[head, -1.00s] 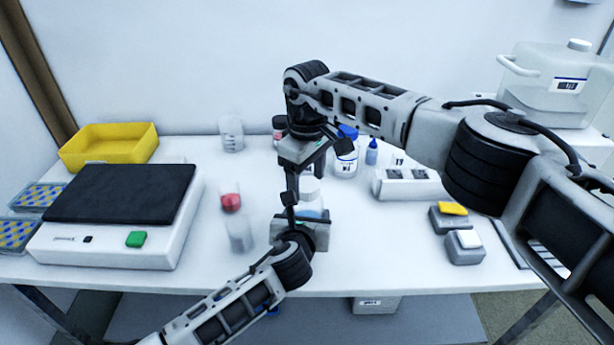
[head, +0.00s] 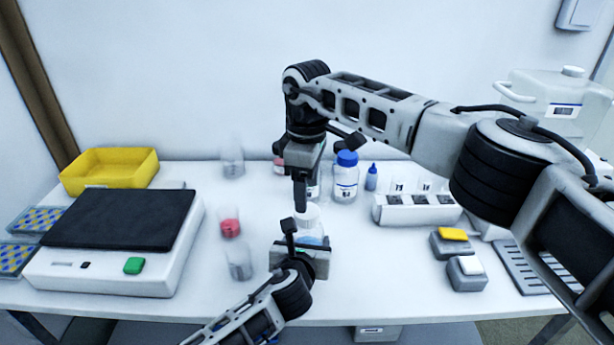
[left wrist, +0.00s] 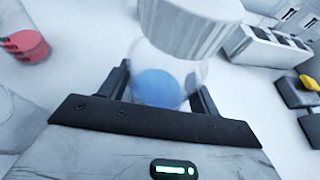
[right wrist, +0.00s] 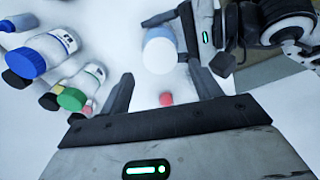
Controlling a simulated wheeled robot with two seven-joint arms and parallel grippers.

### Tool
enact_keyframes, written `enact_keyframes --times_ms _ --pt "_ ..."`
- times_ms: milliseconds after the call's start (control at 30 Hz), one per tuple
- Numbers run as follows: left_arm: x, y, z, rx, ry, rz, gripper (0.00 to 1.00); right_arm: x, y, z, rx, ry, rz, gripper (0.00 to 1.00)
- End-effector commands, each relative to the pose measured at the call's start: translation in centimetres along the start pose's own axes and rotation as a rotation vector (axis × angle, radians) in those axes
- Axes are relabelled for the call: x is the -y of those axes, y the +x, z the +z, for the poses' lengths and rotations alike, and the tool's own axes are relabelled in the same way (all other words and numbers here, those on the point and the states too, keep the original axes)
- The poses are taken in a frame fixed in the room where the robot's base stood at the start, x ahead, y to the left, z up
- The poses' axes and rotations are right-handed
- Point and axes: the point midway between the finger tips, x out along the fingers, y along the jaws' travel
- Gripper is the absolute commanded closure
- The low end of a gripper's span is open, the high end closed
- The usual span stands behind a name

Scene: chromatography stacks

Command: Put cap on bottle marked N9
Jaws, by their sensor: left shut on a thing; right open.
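My left gripper (head: 306,243) is shut around a clear bottle with blue contents (left wrist: 157,88). In the head view the bottle (head: 312,240) stands upright in front of the left wrist. A ribbed white cap (left wrist: 190,25) sits at the bottle's mouth in the left wrist view; how firmly it is seated cannot be told. The cap's round top (right wrist: 160,56) shows in the right wrist view. My right gripper (head: 301,204) is just above the cap, pointing down. Its fingers (right wrist: 160,90) are spread and empty. No N9 mark is readable.
A beaker with pink contents (head: 230,229) and a clear beaker (head: 240,263) stand left of the bottle. A balance (head: 105,275) and yellow tray (head: 110,180) are further left. A blue-capped bottle (head: 346,180) stands behind; a white rack (head: 415,212) is at right.

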Motion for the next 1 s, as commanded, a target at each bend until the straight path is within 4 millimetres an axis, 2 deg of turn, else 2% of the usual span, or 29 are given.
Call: enact_keyframes --times_ms 1000 --pt "0.0 0.0 0.0 -0.001 0.0 0.0 1.0 0.0 -1.5 0.0 0.002 -2.67 -0.002 0.36"
